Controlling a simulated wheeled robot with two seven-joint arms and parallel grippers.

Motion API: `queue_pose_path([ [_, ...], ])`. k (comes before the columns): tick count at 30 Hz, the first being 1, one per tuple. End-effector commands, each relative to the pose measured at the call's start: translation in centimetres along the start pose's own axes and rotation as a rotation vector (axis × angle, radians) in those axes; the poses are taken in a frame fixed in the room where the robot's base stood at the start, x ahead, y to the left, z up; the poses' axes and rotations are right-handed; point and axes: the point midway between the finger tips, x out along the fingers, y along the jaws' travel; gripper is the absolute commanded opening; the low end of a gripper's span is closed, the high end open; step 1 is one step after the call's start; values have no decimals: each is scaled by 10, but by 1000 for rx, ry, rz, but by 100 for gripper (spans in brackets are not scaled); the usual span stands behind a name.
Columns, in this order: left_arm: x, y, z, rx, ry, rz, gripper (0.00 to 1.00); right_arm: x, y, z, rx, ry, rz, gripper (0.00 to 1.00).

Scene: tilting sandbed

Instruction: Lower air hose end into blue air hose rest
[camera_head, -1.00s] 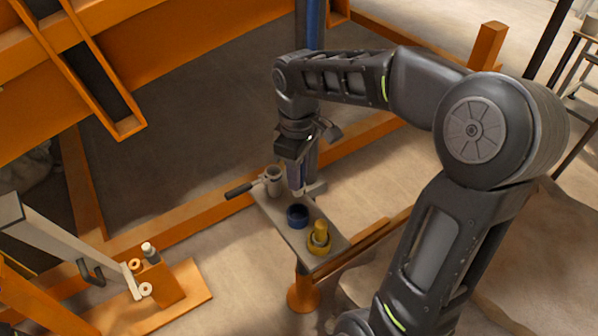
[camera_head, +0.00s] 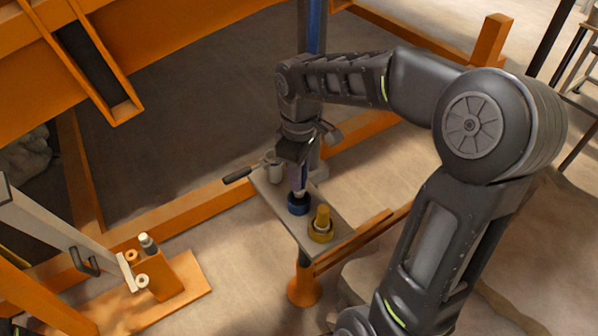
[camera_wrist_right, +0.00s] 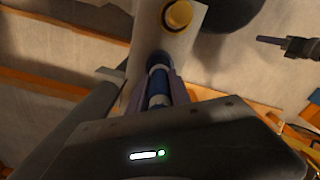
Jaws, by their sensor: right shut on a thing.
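My right gripper (camera_head: 298,181) is shut on the blue air hose end (camera_wrist_right: 157,85) and points straight down over the small grey table (camera_head: 274,206). The hose end's lower tip is at the mouth of the blue air hose rest (camera_head: 298,207), a short round cup. In the head view it appears to have entered the mouth; how deep I cannot tell. In the right wrist view the blue rest (camera_wrist_right: 158,58) lies just beyond the fingertips, partly hidden by the hose end. My left gripper is not in view.
A yellow rest (camera_head: 320,235) with a yellow hose end (camera_head: 322,215) stands close beside the blue one. A grey cup (camera_head: 274,172) and black handle (camera_head: 238,175) are at the table's far end. An orange post (camera_head: 303,290) supports the table; orange beams surround it.

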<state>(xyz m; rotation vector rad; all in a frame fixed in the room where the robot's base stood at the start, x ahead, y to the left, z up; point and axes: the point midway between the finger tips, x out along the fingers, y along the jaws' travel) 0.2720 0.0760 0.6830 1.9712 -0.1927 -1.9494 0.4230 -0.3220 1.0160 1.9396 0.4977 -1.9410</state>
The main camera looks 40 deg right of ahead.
Motion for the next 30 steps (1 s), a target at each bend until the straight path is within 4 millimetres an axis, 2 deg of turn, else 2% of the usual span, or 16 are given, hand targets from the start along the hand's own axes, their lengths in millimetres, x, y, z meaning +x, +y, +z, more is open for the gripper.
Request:
queue_pose_path([
  [1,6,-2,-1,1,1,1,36,8,0,0,0,0,0,0],
  [9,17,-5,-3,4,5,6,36,24,0,0,0,1,1,0],
  [23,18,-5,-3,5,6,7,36,28,0,0,0,1,1,0],
  [24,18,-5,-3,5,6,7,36,28,0,0,0,1,1,26],
  [30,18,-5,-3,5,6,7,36,28,0,0,0,1,1,43],
])
